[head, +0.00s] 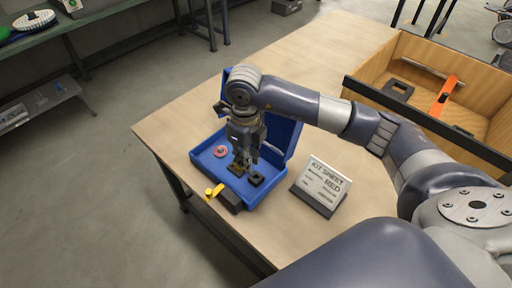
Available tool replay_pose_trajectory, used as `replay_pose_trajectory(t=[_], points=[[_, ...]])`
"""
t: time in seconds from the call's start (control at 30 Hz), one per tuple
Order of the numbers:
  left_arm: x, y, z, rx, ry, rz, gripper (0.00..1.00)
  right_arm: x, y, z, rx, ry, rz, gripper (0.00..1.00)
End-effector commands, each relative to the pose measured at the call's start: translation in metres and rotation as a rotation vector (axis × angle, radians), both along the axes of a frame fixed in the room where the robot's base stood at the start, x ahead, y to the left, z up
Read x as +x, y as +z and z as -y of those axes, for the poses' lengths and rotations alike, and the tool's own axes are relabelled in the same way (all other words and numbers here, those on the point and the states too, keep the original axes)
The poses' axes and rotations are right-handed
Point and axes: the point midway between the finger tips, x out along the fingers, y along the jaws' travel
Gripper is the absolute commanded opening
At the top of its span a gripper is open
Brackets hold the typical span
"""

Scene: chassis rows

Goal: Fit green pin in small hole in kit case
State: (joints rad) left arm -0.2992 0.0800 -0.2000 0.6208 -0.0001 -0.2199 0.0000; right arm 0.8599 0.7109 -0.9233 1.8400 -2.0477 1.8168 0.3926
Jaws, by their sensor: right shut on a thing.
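The blue kit case (201,159) lies open near the table's left corner, its lid raised at the back. My right gripper (243,162) points down into the case. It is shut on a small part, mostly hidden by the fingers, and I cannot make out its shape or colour. A dark block (256,180) with an opening sits in the case right of the fingertips. A dark brownish piece lies right under them. A red round part (220,151) lies in the case to the left. No green pin can be made out. My left gripper is out of view.
A yellow part (215,190) and a dark block (231,201) are at the case's front edge. A sign reading "KIT SHEET RED" (323,183) stands to the right. A wooden bin (383,66) holds an orange part (446,92) and a dark block (398,88). The far tabletop is clear.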

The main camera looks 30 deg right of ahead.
Motion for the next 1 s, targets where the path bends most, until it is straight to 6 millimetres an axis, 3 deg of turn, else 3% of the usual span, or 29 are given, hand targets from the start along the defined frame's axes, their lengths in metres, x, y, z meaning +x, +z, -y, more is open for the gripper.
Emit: replay_pose_trajectory(t=[1.0], points=[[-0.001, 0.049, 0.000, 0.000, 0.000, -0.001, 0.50, 0.032, -0.029, 0.037, -0.001, -1.749, -0.002, 0.00]])
